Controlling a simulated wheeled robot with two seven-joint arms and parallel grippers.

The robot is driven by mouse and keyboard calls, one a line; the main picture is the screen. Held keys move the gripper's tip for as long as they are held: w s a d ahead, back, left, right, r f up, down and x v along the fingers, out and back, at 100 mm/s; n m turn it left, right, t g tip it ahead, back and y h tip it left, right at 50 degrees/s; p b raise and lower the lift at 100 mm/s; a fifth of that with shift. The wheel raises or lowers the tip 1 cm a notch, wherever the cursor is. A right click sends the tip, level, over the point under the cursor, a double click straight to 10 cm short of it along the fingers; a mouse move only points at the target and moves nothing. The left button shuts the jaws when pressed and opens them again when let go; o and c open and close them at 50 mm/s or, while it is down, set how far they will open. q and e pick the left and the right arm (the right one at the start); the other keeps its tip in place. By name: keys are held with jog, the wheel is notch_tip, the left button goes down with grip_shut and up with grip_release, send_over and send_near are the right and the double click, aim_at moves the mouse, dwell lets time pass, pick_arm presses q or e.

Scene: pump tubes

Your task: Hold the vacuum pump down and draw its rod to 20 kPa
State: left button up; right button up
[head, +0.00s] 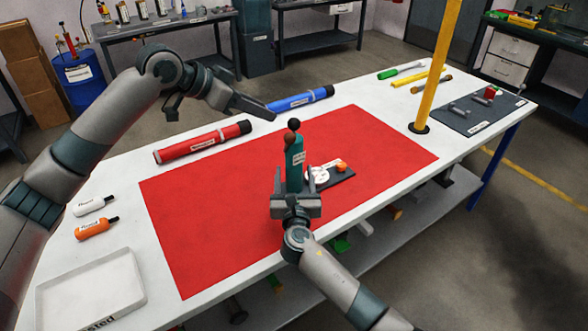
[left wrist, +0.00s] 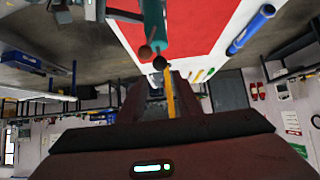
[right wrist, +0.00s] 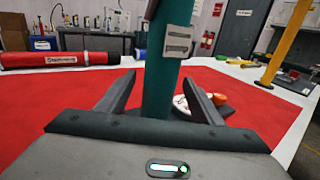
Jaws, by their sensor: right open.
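The vacuum pump (head: 295,165) is a teal cylinder standing upright near the red mat's right middle, with a black ball (head: 294,124) and a brown ball (head: 288,137) at its top. A round white gauge (head: 318,175) and an orange knob (head: 340,167) sit on a dark base beside it. My right gripper (head: 296,190) is open low around the pump; its fingers (right wrist: 159,80) flank the teal body (right wrist: 162,85) with gaps. The gauge reading is too small to tell. My left gripper (head: 272,112) is open and empty, left of and above the pump's top; its fingers (left wrist: 162,76) point past the balls.
The red mat (head: 210,220) has free room. A red tube (head: 203,143) and a blue tube (head: 300,99) lie at the back edge. A yellow pole (head: 435,70) stands to the right. Two small bottles and a white tray (head: 90,290) are on the left.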

jog(key=shift+w+a, duration=0.1)
jog(key=shift+w, duration=1.2)
jog(key=c, duration=1.2)
pick_arm(q)
jog(key=shift+o, duration=0.9)
pick_arm(e)
jog(key=shift+c, duration=1.4)
pick_arm(q)
jog(key=o, duration=0.3)
jog(key=shift+w+d+f+n+g+y, duration=0.15)
jog(key=shift+w+d+n+g+y, duration=0.15)
jog(key=shift+d+y, duration=0.35)
jog(key=shift+w+d+f+n+g+y, duration=0.15)
jog(key=shift+w+d+n+y, duration=0.15)
jog(key=shift+d+y, duration=0.3)
jog(key=shift+w+d+f+n+g+y, duration=0.15)
jog(key=shift+w+d+n+g+y, duration=0.15)
jog(key=shift+d+y, duration=0.35)
jog(key=shift+f, duration=0.1)
